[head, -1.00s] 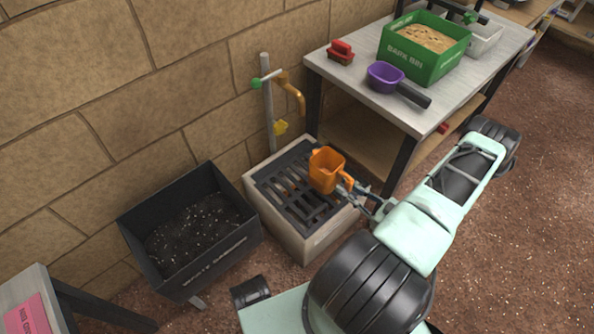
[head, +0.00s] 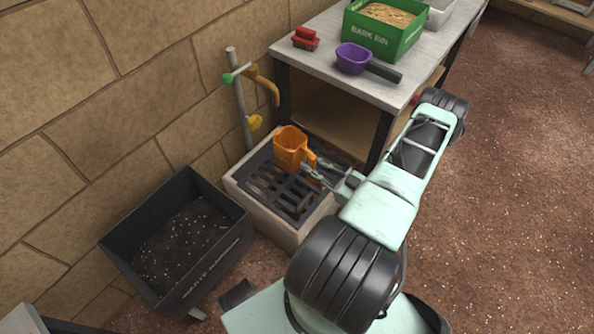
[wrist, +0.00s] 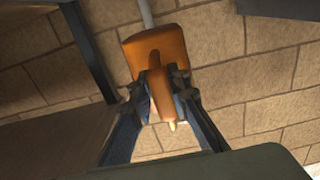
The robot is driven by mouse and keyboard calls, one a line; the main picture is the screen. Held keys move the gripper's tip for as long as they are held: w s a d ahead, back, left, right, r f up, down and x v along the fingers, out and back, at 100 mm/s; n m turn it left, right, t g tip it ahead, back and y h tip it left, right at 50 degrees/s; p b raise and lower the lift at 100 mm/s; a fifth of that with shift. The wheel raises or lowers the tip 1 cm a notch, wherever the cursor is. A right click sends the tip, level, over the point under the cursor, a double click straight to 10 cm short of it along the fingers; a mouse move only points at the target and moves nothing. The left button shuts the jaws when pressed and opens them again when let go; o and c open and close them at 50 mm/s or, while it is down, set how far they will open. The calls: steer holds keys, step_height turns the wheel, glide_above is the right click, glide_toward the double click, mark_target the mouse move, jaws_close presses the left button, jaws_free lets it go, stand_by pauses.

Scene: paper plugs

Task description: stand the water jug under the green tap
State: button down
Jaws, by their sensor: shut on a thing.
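The orange water jug (head: 289,150) is upright over the back part of the dark drain grate (head: 268,188). I cannot tell whether its base touches the grate. My gripper (head: 311,168) is shut on the jug's handle from the right; the wrist view shows the fingers (wrist: 161,92) on both sides of the handle, with the jug (wrist: 185,45) beyond. The green tap (head: 228,78) has a green knob on a grey standpipe and a brass spout (head: 273,92) curving down. The jug is below the spout, slightly to its right and front in the picture. A yellow knob (head: 255,122) sits lower on the pipe.
A black bin of dark soil (head: 190,245) stands left of the drain block (head: 305,232). A bench (head: 410,88) at the right carries a purple scoop (head: 352,58), a red brush (head: 306,38) and a green bark bin (head: 383,35). The stone wall is close behind the tap.

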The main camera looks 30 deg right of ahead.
steer(key=w+f+b, duration=0.2)
steer(key=w+f, duration=0.4)
steer(key=shift+a+b, duration=0.15)
steer(key=shift+b, duration=0.2)
steer(key=shift+w+f+b, duration=0.2)
steer(key=shift+f+b, duration=0.2)
steer(key=shift+f, duration=0.55)
steer(key=shift+w+f+b, duration=0.2)
steer(key=shift+f+b, duration=0.15)
steer(key=shift+f, duration=0.6)
steer(key=shift+f, duration=0.15)
steer(key=c, duration=2.1)
jaws_free()
steer(key=shift+s+r, duration=0.2)
steer(key=shift+s, duration=0.15)
steer(key=p+v, duration=0.2)
steer(key=v, duration=0.9)
steer(key=shift+s, duration=0.2)
